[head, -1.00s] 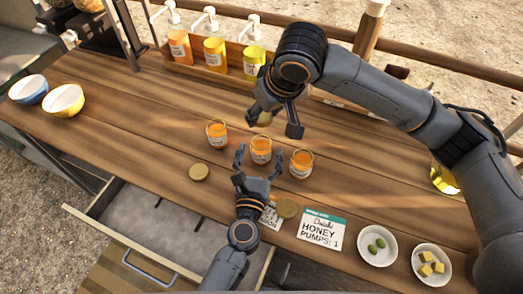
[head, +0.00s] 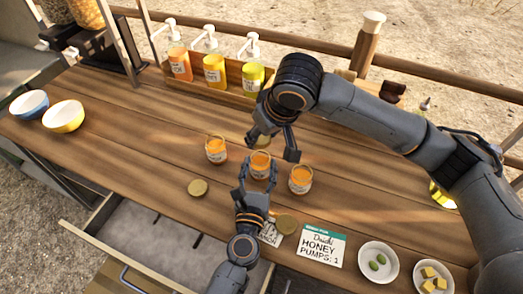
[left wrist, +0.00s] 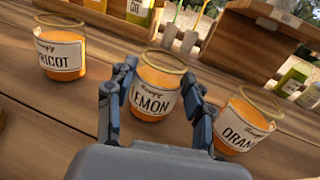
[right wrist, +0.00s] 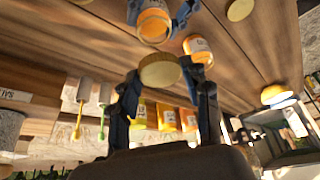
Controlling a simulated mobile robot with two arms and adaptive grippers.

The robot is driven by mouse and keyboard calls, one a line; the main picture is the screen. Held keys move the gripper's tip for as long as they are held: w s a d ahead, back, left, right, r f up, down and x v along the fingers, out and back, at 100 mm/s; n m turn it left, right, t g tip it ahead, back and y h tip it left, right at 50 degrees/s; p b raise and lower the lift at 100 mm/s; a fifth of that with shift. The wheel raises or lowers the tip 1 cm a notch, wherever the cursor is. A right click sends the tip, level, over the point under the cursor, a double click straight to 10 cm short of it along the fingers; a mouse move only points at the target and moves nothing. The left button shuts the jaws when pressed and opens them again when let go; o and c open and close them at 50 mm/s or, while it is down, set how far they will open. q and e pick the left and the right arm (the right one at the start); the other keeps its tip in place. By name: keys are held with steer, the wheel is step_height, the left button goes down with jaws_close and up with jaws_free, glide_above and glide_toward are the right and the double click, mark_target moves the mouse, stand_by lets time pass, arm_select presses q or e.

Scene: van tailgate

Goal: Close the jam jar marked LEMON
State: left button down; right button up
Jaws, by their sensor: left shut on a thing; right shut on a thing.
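The jam jar marked LEMON (left wrist: 152,92) stands upright and open, filled with orange jam; in the head view it is the middle jar (head: 260,172). My left gripper (head: 258,178) is shut around this jar, one finger on each side. My right gripper (head: 272,147) is shut on a round gold lid (right wrist: 160,71), which shows only partly in the head view. It holds the lid just behind and above the LEMON jar, apart from it.
The open APRICOT jar (left wrist: 60,55) and ORANGE jar (left wrist: 240,125) stand on either side. Loose lids (head: 197,187) (head: 286,224) lie on the counter, near a honey card (head: 321,246). Pump bottles (head: 214,72) stand behind, bowls (head: 64,116) at left, small dishes (head: 379,262) at right.

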mark_target(265, 142)
steer(key=shift+f, duration=1.6)
steer(key=shift+f, duration=0.1)
steer(key=shift+f, duration=0.75)
steer(key=shift+f, duration=0.6)
